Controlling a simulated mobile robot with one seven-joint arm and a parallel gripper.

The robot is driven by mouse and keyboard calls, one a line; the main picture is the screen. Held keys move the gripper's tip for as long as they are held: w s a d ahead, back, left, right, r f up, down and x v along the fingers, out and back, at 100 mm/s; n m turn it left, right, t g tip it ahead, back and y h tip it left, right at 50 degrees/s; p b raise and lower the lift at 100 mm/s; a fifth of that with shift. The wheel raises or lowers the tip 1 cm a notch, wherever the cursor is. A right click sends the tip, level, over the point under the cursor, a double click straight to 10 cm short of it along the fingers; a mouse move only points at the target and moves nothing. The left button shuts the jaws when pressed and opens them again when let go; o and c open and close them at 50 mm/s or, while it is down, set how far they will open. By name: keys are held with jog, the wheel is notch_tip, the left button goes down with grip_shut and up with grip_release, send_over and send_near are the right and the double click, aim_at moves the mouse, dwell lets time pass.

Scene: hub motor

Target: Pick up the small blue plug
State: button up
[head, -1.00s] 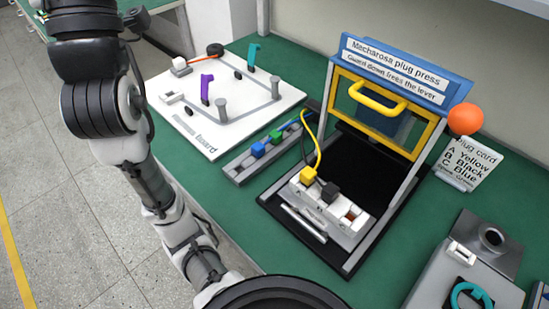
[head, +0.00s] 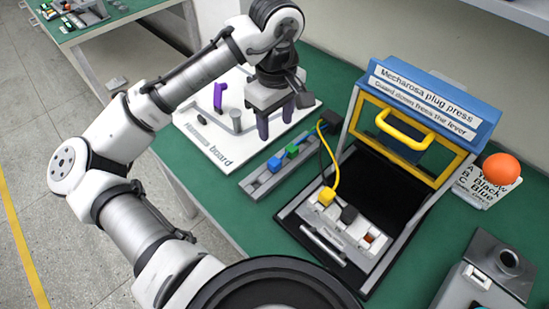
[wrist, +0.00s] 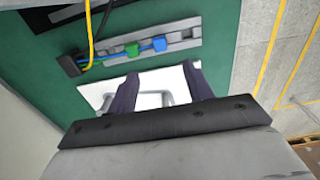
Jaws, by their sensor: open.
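The small blue plug (head: 274,164) sits in the grey rack (head: 256,185) on the green bench, beside a green plug (head: 292,151). The blue plug (wrist: 159,44) also shows in the wrist view, with the green plug (wrist: 131,50) to its left. My gripper (head: 275,124) is open and empty, fingers pointing down over the white board. In the wrist view, my gripper's fingers (wrist: 161,86) are spread apart, with the board behind them and the rack beyond their tips. The gripper is apart from the blue plug.
The plug press (head: 427,85) stands right of the rack, its yellow-framed guard raised. Its block (head: 345,232) holds a yellow plug (head: 326,197) and a black plug (head: 349,214). A yellow cable arches near the rack's far end. The white board (head: 215,130) carries upright pegs.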

send_over(275, 161)
notch_tip(275, 161, down, 8)
jog(key=shift+s+r, duration=0.1)
jog(key=shift+s, duration=0.05)
jog(key=shift+f+p, duration=0.85)
jog(key=shift+f, duration=1.8)
jog(key=shift+c, duration=0.3)
jog(key=c, duration=1)
jog(key=shift+r, duration=0.15)
